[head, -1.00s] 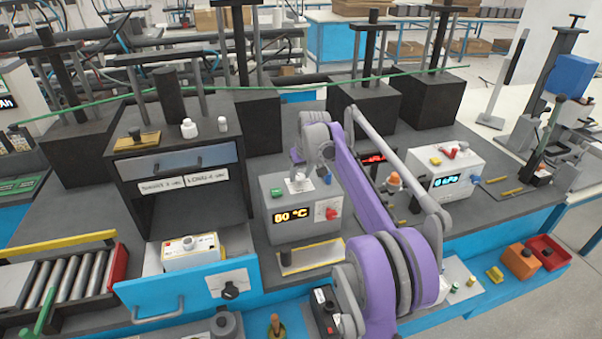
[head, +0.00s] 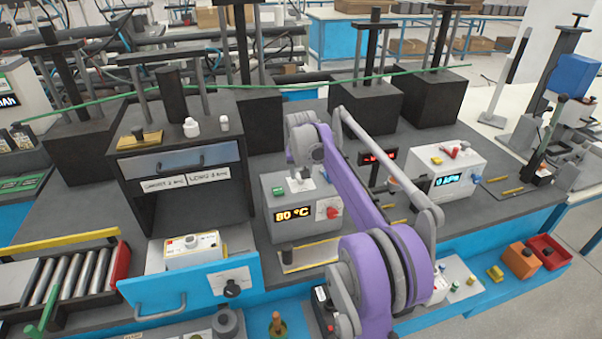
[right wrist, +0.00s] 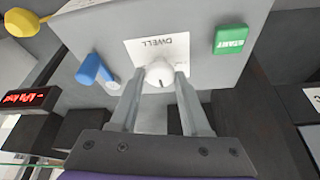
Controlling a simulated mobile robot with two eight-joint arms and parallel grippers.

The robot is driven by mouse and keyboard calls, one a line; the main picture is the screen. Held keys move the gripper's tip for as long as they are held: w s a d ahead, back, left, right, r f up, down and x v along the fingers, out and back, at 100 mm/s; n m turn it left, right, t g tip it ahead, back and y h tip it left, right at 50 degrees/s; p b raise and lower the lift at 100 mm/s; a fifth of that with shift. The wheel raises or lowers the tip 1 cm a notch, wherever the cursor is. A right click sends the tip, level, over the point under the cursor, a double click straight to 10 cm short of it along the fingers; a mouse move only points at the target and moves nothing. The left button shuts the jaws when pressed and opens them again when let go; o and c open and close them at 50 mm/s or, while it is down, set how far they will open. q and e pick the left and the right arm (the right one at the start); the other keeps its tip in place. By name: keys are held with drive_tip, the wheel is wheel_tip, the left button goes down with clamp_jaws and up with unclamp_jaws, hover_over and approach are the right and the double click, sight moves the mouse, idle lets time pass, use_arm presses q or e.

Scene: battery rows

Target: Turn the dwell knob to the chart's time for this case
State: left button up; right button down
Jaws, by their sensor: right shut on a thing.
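The dwell knob (right wrist: 159,73) is a round white knob on a white plate marked DWELL, on top of the grey control box. My right gripper (right wrist: 160,82) has its two fingers closed on the knob's sides in the right wrist view. In the head view that gripper (head: 301,174) reaches down to the top of the box (head: 289,234), whose display reads 80 °C. The knob's pointer setting is hard to read. My left gripper is not in view.
A green START button (right wrist: 229,39) and a blue knob (right wrist: 90,68) flank the dwell plate. A red knob (head: 333,213) is on the box front. A blue drawer (head: 150,290) with a white and yellow case (head: 193,251) stands open to the left.

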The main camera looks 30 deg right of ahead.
drive_tip(key=shift+c, duration=1.9)
unclamp_jaws()
drive_tip(key=v, duration=1.1)
drive_tip(key=shift+f, duration=0.1)
